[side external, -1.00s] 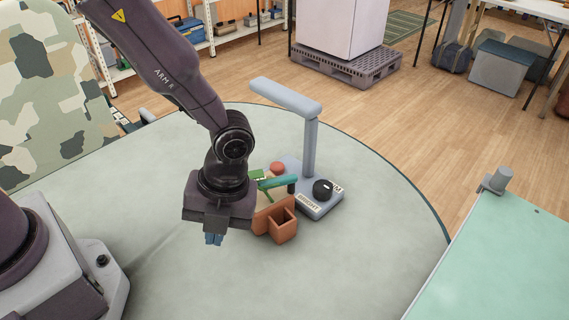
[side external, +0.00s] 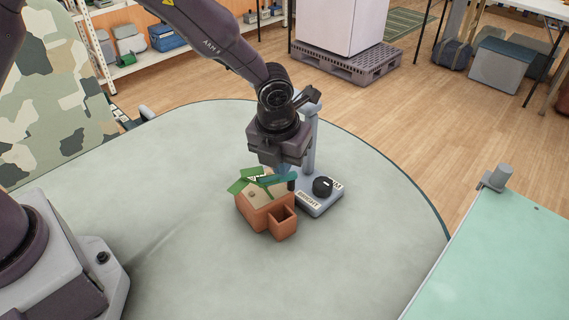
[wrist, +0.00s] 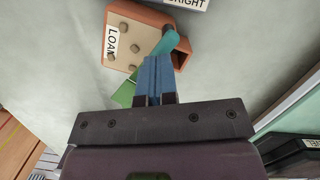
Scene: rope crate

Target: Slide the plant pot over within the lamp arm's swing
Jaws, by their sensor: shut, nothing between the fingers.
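The plant pot (side external: 264,212) is a terracotta box with pale soil, green leaves and a small square side cup (side external: 283,224). It stands on the round table in front of the lamp base. In the wrist view the pot (wrist: 122,17) carries a "LOAM" label, and a teal piece (wrist: 164,42) lies across its edge. The grey lamp (side external: 310,148) rises from a base with a black knob (side external: 322,186); my gripper hides part of its arm.
The round grey-green table (side external: 190,230) is clear to the left and front of the pot. A mint-green worktop (side external: 500,260) with a grey clamp-like fitting (side external: 495,180) stands at the right. A camouflage chair back (side external: 50,95) is at the far left.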

